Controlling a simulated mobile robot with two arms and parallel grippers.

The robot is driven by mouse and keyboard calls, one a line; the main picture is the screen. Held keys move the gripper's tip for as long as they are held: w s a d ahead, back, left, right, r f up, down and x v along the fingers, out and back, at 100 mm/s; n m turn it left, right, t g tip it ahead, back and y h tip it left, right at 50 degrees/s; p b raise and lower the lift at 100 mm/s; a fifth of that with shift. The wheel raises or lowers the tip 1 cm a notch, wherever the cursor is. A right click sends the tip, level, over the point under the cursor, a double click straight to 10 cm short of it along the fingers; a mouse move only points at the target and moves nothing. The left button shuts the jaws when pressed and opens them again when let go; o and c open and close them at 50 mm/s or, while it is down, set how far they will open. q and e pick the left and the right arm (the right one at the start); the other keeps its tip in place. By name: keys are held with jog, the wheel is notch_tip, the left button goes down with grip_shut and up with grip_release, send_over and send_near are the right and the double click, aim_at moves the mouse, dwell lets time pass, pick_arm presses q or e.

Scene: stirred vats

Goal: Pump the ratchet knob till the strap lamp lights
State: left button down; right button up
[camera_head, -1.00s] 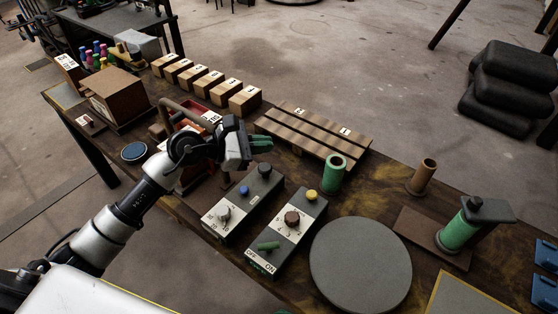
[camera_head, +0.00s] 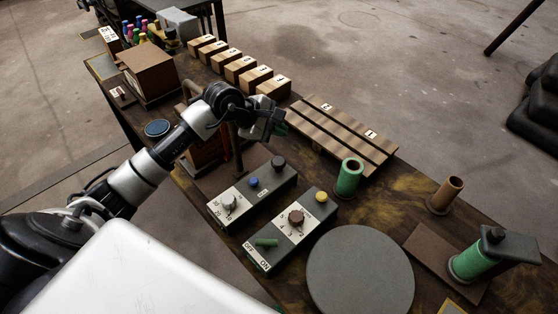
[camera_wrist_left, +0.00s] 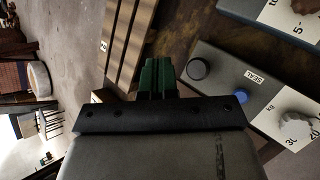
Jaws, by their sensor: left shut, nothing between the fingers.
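My left gripper (camera_head: 277,124) is shut and empty, above the far side of the bench, behind the grey control boxes. Its green fingers also show pressed together in the left wrist view (camera_wrist_left: 157,76). One grey box (camera_head: 252,193) has a pale kg dial (camera_head: 229,201), a blue button (camera_head: 253,182) and a dark round knob or lamp (camera_head: 278,162). The left wrist view shows the SEAL label beside the blue button (camera_wrist_left: 242,97) and that dark round piece (camera_wrist_left: 198,68). I cannot tell which part is the ratchet knob or the strap lamp; nothing looks lit. My right gripper is out of view.
A second box (camera_head: 292,229) has a brown dial, yellow button and green OFF/ON switch. A grey disc (camera_head: 360,272), green cylinder (camera_head: 349,178) and slatted wooden pallet (camera_head: 341,134) stand nearby. My arm partly hides a reddish-brown fixture (camera_head: 205,154). Several wooden blocks (camera_head: 240,70) line the far edge.

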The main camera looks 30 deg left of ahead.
pick_arm(q)
jog(key=b, duration=0.4)
send_over(278, 162)
notch_tip(278, 162, down, 7)
jog(key=shift+f, duration=0.1)
jog(key=shift+f+b, duration=0.4)
jog(key=shift+f, duration=0.1)
jog(key=shift+r, duration=0.1)
dwell(1.2)
jog(key=shift+f+b, duration=0.45)
jog(key=shift+b, duration=0.1)
